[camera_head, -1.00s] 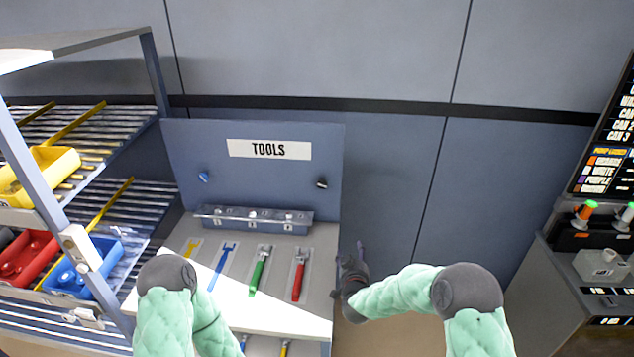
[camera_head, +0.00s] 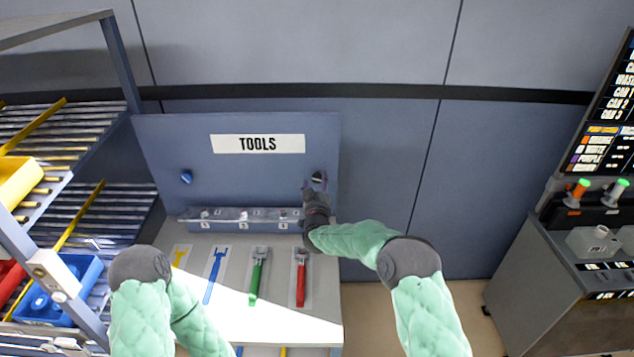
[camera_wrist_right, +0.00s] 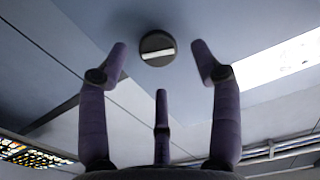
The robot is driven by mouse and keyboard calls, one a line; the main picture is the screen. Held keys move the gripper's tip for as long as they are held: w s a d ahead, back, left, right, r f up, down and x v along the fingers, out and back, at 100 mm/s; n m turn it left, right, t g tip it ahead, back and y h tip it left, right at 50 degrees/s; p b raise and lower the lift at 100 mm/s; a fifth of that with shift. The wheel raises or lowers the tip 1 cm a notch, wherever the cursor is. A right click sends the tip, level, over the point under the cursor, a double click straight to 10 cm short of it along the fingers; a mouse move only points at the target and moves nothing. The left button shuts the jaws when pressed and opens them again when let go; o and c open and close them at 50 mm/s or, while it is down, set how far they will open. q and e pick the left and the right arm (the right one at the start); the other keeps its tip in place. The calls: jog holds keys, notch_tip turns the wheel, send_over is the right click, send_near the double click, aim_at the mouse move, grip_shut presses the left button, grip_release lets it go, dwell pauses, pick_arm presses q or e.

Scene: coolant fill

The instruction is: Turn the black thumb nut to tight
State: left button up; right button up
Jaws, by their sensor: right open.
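The black thumb nut (camera_wrist_right: 157,48) shows in the right wrist view as a dark round knob with a pale stripe across its face, on the blue-grey panel. My right gripper (camera_wrist_right: 160,55) is open, with its fingers on either side of the nut in that view and nothing between them. In the head view my right gripper (camera_head: 316,187) is at the right part of the TOOLS panel and largely hides the nut. Whether a finger touches the nut I cannot tell. My left arm shows at lower left, but its gripper is out of view.
A blue knob (camera_head: 186,177) is on the left of the TOOLS panel (camera_head: 245,178). A ledge (camera_head: 242,224) runs below, above a board with yellow, blue, green and red tools. A shelf with bins stands left, a grey cabinet (camera_head: 537,262) right.

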aim_at(317, 177)
jog(key=shift+w, duration=1.3)
jog(key=c, duration=1.1)
